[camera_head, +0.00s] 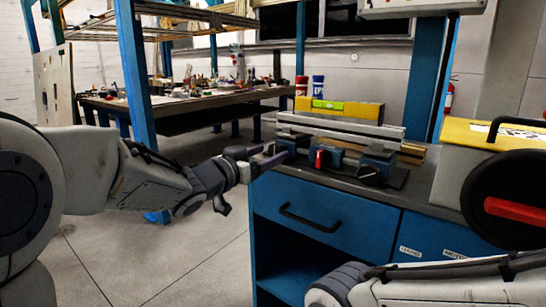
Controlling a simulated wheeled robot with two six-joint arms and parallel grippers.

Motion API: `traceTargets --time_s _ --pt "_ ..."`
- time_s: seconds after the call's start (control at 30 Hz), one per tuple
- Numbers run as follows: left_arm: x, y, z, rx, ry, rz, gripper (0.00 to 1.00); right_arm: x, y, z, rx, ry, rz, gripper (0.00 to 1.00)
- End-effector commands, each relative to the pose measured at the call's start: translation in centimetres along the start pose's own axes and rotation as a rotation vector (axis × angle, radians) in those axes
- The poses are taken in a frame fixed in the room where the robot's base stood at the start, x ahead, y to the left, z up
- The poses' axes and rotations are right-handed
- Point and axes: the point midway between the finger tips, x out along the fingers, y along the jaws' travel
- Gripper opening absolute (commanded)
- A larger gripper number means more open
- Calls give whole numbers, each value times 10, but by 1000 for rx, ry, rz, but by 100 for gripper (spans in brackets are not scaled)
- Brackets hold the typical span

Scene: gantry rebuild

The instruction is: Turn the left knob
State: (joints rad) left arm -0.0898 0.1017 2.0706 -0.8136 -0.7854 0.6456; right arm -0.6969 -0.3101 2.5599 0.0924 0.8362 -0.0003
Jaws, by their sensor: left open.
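A blue fixture with knobs stands on the dark top of the blue workbench, right of the picture's middle. A red knob (320,159) sits on its front at the left, and a dark knob (368,172) sits further right on a blue block (379,159). My left gripper (272,157) is open at the bench's left corner, left of the red knob and apart from it. Its fingers point right, near a blue block at the fixture's left end, which they partly cover. I cannot tell whether they touch that block. My right gripper is out of view; only its arm shows at lower right.
A blue drawer (318,218) with a dark handle is below the bench top. A yellow-topped case (490,135) stands at right. A cluttered table (185,104) is behind; open floor lies at left.

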Motion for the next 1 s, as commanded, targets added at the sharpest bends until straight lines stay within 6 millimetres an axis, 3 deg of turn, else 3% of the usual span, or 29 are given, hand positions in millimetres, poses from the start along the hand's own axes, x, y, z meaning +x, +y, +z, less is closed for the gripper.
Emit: traceTargets --time_s 0.2,0.47,0.5,0.7,1.0 --pt "19 0 0 -1 0 0 81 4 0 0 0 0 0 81" --pt "20 0 0 -1 0 -2 81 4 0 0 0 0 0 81" --pt "20 0 0 -1 0 -2 77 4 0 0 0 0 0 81" --pt "20 0 0 0 0 -2 0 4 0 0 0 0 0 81" --pt "20 1 0 39 0 1 0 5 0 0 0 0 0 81"
